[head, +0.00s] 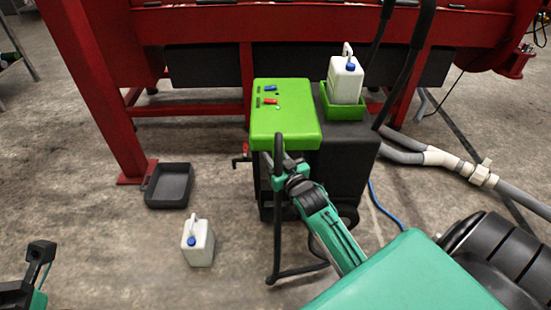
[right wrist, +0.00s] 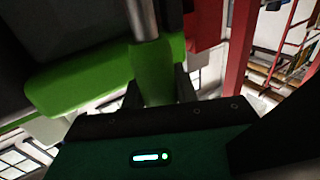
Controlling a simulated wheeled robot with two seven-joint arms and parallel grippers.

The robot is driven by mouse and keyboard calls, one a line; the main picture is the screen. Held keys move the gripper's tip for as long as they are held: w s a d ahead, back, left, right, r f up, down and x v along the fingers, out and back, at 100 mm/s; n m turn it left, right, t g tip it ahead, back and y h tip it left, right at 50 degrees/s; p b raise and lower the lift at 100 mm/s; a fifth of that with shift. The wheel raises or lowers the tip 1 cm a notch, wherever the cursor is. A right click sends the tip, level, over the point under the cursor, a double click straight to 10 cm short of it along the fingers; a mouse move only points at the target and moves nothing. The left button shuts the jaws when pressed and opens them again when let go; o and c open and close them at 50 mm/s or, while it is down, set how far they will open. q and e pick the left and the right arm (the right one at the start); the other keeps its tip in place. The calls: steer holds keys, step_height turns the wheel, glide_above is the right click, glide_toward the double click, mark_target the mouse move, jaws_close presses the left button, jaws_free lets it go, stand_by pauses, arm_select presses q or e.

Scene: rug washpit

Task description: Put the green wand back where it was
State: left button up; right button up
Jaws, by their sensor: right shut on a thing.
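The green wand (right wrist: 152,72) shows in the right wrist view as a green grip with a metal tube rising from it. My right gripper (right wrist: 158,92) is shut around the green grip, one dark finger on each side. In the head view my right gripper (head: 277,170) is at the front edge of the machine's green top (head: 285,130), and the wand's green part is mostly hidden there. A black hose (head: 276,235) hangs below the gripper toward the floor. My left gripper (head: 42,250) is at the lower left, far from the machine; its jaw opening is unclear.
A white jug (head: 345,82) stands in a green tray (head: 343,111) on the machine. Another white jug (head: 199,243) and a black tray (head: 168,187) are on the floor. A red frame (head: 95,90) stands behind, and grey pipes (head: 440,158) run right.

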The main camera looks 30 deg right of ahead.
steer(key=o, duration=1.1)
steer(key=shift+c, duration=0.2)
